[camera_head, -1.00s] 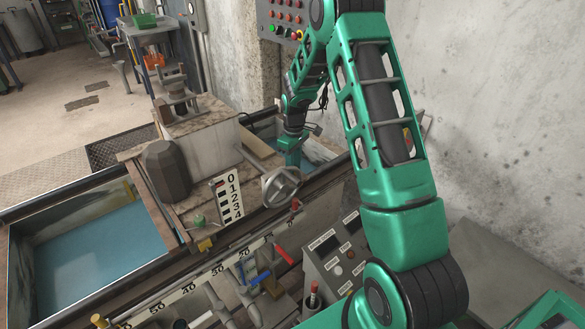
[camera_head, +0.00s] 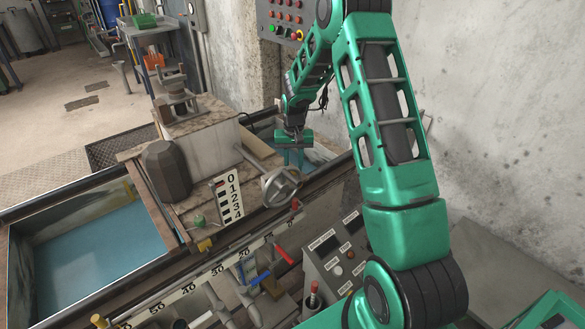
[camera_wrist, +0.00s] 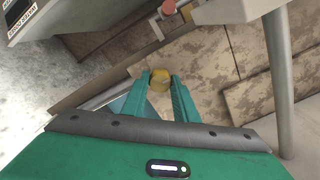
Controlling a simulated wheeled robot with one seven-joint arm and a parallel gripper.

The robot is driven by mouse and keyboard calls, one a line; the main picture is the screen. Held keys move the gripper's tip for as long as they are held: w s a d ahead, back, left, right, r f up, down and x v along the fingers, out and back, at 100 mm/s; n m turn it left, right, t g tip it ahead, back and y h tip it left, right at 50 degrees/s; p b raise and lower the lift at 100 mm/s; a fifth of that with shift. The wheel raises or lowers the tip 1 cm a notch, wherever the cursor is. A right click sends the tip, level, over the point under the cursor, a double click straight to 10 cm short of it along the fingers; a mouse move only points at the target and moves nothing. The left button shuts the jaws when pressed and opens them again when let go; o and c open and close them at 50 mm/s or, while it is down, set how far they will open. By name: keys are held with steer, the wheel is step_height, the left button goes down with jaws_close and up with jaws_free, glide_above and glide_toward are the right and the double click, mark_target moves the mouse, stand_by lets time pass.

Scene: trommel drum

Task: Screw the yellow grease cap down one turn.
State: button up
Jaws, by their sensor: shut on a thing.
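The yellow grease cap (camera_wrist: 159,80) shows in the wrist view, between the tips of my gripper's two green fingers. My gripper (camera_wrist: 160,84) is shut on the cap. The cap sits by a worn, stained wooden-looking surface, and what it is seated on is hidden. In the head view my gripper (camera_head: 293,155) points down beside the drum housing, past the handwheel, and the cap cannot be made out there.
A grey handwheel (camera_head: 282,186) stands close in front of my gripper. A 0-to-4 scale plate (camera_head: 230,197) is left of it. A control box (camera_head: 338,258) stands to the front right. In the wrist view a pale post (camera_wrist: 279,75) rises on the right.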

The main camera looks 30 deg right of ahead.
steer(key=m, duration=0.4)
steer(key=shift+w+r+m, duration=0.1)
steer(key=shift+w+m, duration=0.1)
steer(key=shift+m, duration=0.1)
steer(key=m, duration=0.4)
steer(key=shift+m, duration=0.3)
steer(key=m, duration=0.4)
steer(key=shift+a, duration=0.1)
steer(key=shift+m, duration=1.8)
steer(key=o, duration=0.8)
steer(key=shift+o, duration=1.3)
steer(key=shift+s, duration=0.1)
steer(key=shift+m, duration=0.3)
